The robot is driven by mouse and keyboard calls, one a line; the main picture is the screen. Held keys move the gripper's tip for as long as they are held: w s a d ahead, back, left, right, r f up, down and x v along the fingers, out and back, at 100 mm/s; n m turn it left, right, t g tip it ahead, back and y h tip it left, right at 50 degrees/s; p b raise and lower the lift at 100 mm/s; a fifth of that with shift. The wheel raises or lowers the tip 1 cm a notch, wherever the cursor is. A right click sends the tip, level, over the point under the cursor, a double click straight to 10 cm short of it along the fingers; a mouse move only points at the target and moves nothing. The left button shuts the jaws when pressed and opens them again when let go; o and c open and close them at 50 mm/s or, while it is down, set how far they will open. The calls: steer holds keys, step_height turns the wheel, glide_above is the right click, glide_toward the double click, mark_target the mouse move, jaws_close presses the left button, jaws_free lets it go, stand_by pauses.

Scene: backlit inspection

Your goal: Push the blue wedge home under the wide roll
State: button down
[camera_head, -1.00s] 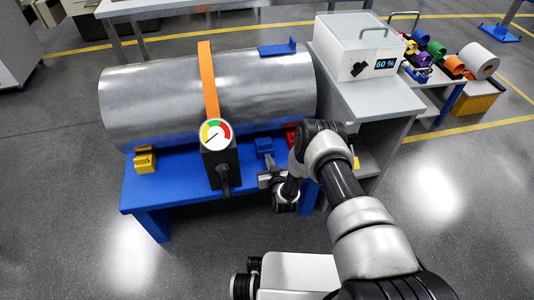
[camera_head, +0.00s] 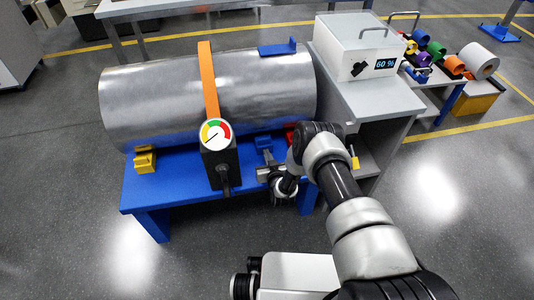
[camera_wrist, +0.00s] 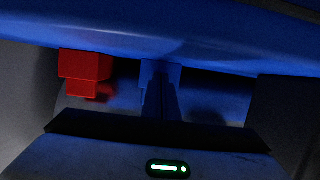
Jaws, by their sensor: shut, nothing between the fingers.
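The wide roll (camera_head: 150,95) is a big shiny metal cylinder lying on a blue stand (camera_head: 185,188), with an orange strap over it. The blue wedge (camera_head: 264,142) sits at the roll's front lower edge, right of the gauge. In the wrist view the blue wedge (camera_wrist: 160,72) is dim, straight ahead under the roll's curved underside (camera_wrist: 150,38). My gripper (camera_head: 267,161) is shut and empty, right in front of the wedge. Its tips look close to or against the wedge; contact is not clear. How far the wedge reaches under the roll is hidden.
A gauge (camera_head: 215,134) on a black post stands just left of my gripper. A red block (camera_head: 291,137), also in the wrist view (camera_wrist: 85,66), is close on the right. A yellow wedge (camera_head: 145,160) is at the left. A grey cabinet (camera_head: 375,100) stands right of the stand.

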steer(key=shift+w, duration=0.1)
stand_by(0.3)
steer(key=shift+s+d+p, duration=0.3)
steer(key=shift+s+p, duration=0.15)
steer(key=shift+s, duration=0.5)
steer(key=shift+s+d+p, duration=0.25)
steer(key=shift+s+p, duration=0.2)
steer(key=shift+s, duration=0.5)
steer(key=shift+s, duration=0.1)
